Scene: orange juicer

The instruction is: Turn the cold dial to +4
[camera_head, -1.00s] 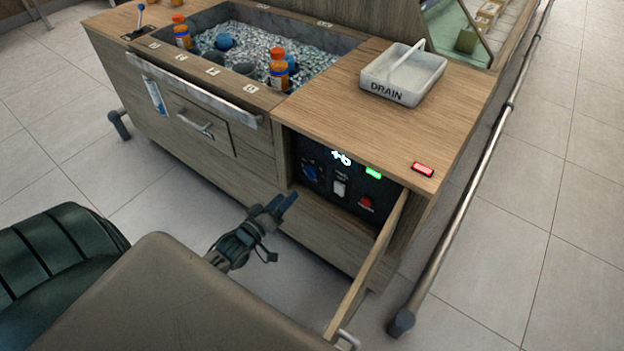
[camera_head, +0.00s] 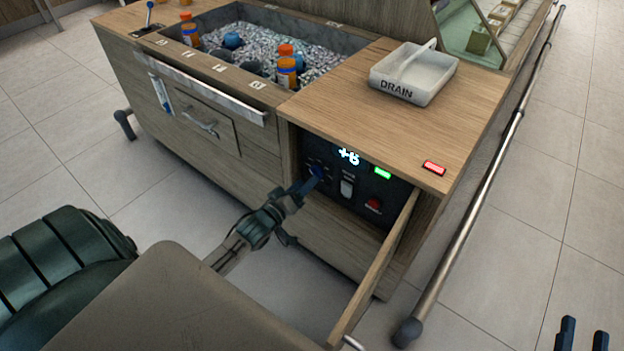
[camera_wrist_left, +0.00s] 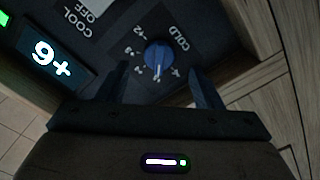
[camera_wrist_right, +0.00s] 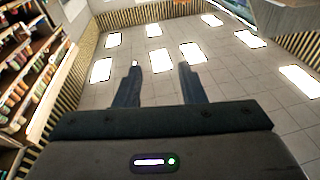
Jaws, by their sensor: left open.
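The blue cold dial (camera_wrist_left: 157,54) sits on the dark control panel (camera_head: 352,197) inside the open cabinet bay. It is labelled COLD and ringed by small numbers, with a white pointer mark on it. My left gripper (camera_head: 311,183) is open in front of the dial; in the left wrist view its fingers (camera_wrist_left: 161,72) are either side of the dial with gaps. My right gripper (camera_head: 583,335) is open and empty, away over the floor.
A white switch (camera_head: 347,187), a red button (camera_head: 374,204) and a green light (camera_head: 382,172) share the panel. The open cabinet door (camera_head: 375,268) stands right of the bay. The DRAIN tray (camera_head: 414,76) and a red-lit label (camera_head: 433,168) are on the counter above.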

